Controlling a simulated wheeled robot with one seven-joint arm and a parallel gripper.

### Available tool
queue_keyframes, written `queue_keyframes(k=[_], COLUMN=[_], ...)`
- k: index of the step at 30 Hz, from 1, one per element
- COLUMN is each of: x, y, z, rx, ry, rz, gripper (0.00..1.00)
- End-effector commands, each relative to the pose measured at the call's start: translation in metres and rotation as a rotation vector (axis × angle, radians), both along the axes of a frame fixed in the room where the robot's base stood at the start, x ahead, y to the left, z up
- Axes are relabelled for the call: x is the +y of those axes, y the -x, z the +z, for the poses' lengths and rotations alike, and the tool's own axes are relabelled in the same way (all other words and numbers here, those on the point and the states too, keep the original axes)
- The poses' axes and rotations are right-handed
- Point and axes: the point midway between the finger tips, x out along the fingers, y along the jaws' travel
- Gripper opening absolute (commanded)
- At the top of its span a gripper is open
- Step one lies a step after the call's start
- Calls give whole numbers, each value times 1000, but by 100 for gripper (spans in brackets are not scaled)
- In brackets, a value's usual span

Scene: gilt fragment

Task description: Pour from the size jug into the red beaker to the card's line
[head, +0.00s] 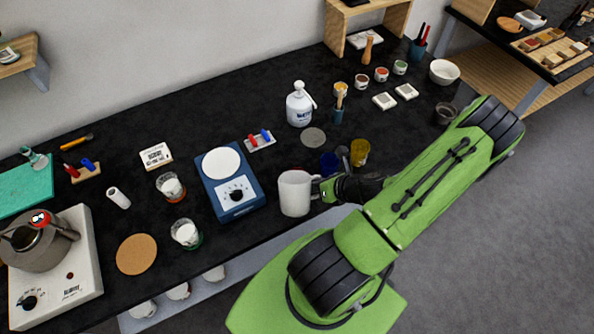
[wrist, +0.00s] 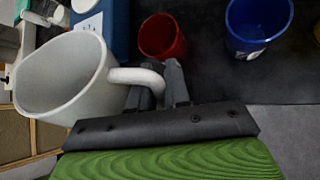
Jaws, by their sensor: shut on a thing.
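A blue beaker (head: 329,163) and a yellow beaker (head: 360,152) stand close behind my gripper. The blue device (head: 237,203) is left of the jug. Two glasses (head: 171,187) (head: 187,234) stand farther left. A white bottle (head: 299,105) is behind.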

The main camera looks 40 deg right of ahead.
Motion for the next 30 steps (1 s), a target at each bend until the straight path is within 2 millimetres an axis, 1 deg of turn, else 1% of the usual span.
queue_keyframes(k=[1,4,8,12,13,19,24,30], x=[-1,-2,-6,-4,-3,0,2,2], y=[0,-1,-5,-4,-3,0,1,2], z=[-15,-16,1,-4,-11,-28,-35,-36], rx=[13,38,98,198,216,261,293,321], ry=[-6,-32,-90,-215,-236,-287,-324,-355], rz=[2,1,3,3,2,1,3,5], gripper=[0,0,0,0,0,0,0,0])
